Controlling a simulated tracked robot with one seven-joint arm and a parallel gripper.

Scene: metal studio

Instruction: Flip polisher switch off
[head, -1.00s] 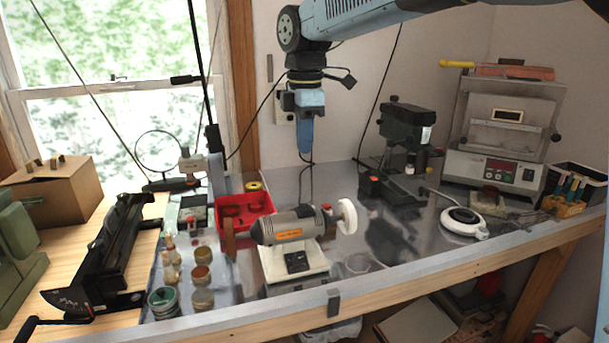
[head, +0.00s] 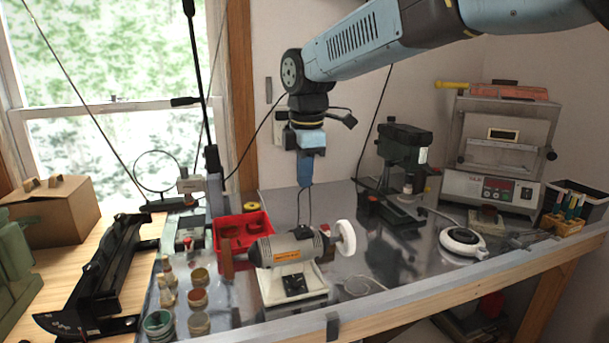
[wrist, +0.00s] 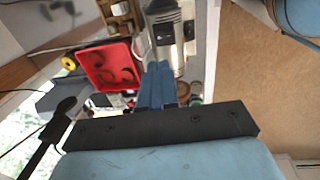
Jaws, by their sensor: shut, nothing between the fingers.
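The polisher (head: 288,248) is a grey motor with an orange label and a white buffing wheel (head: 346,238) on its right end. It stands on a pale base on the metal bench. A black switch plate (head: 294,284) is on the front of the base; the switch's position is too small to tell. My gripper (head: 304,184) points down, shut and empty, above and behind the polisher and apart from it. In the wrist view my blue fingers (wrist: 157,72) are together, with the polisher (wrist: 164,25) past their tips.
A red tray (head: 235,248) lies left of the polisher, with jars (head: 198,298) in front of it. A black drill press (head: 405,148) and a round white device (head: 462,241) stand to the right.

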